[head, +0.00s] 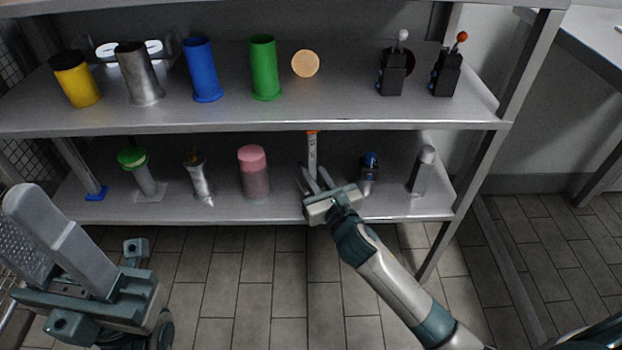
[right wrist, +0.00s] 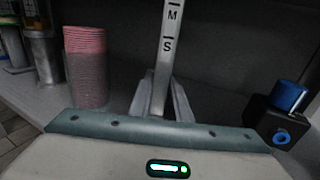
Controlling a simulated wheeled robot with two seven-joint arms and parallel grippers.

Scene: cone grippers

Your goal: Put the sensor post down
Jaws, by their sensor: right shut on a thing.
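The sensor post (head: 312,152) is a slim, pale upright bar with an orange top, over the lower shelf (head: 225,212). In the right wrist view the post (right wrist: 168,45) shows the dark letters M and S, and its top is out of frame. My right gripper (head: 314,177) is shut on the post's lower part; its fingers also flank it in the right wrist view (right wrist: 160,97). The post's foot is hidden, so I cannot tell whether it touches the shelf. My left gripper (head: 38,215) is at the lower left, away from the shelves; its opening is unclear.
A pink-topped cup stack (head: 254,172) stands left of the post, and a dark block with a blue knob (head: 369,172) stands right. A grey cylinder (head: 423,170) is farther right. The upper shelf (head: 225,118), holding colored tubes, overhangs the post's top closely.

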